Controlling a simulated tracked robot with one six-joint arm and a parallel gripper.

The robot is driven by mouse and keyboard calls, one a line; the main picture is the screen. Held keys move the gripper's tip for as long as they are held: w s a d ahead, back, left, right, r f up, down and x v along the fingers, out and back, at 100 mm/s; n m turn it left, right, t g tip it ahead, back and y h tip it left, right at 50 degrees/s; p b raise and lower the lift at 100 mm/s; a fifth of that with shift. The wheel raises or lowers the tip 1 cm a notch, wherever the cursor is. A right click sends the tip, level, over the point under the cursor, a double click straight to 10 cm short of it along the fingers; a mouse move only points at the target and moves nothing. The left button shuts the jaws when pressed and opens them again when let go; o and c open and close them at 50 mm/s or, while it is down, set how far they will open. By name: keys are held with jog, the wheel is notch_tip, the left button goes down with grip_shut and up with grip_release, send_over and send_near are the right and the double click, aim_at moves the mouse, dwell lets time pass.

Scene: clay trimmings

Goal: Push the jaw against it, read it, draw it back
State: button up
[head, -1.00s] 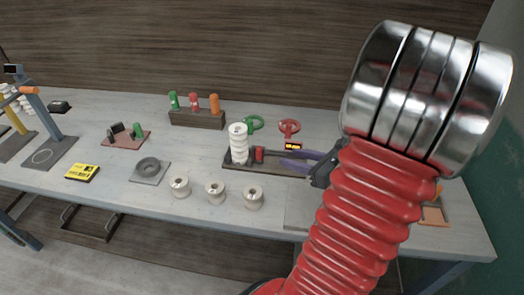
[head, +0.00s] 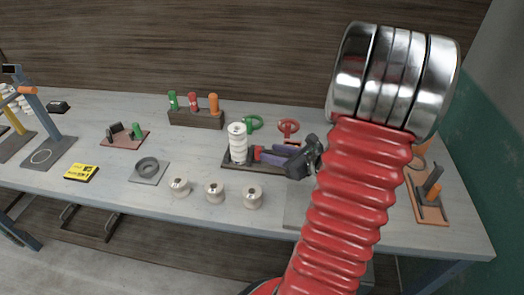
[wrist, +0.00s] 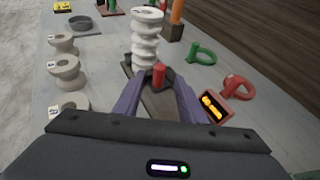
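A white ribbed clay stack (head: 238,143) stands upright on a dark gauge base (head: 229,163); the wrist view also shows the stack (wrist: 147,35). The jaw is a dark block with a red knob (wrist: 159,76), close beside the stack's foot; I cannot tell whether they touch. The knob (head: 259,153) shows in the head view too. My gripper (wrist: 159,82) has its purple fingers on either side of the knob, with a gap visible, so it looks open. A red-framed readout (wrist: 212,106) glows orange right of the fingers; its digits are too small to read.
Several pale spools (head: 214,192) stand in front of the gauge. Green (head: 252,122) and red (head: 288,127) rings lie behind it. A rack (head: 196,119) with coloured pegs stands at the back. An orange tray (head: 429,207) is at the right.

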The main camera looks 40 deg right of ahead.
jog(key=shift+x, duration=2.85)
jog(key=shift+c, duration=0.3)
grip_shut()
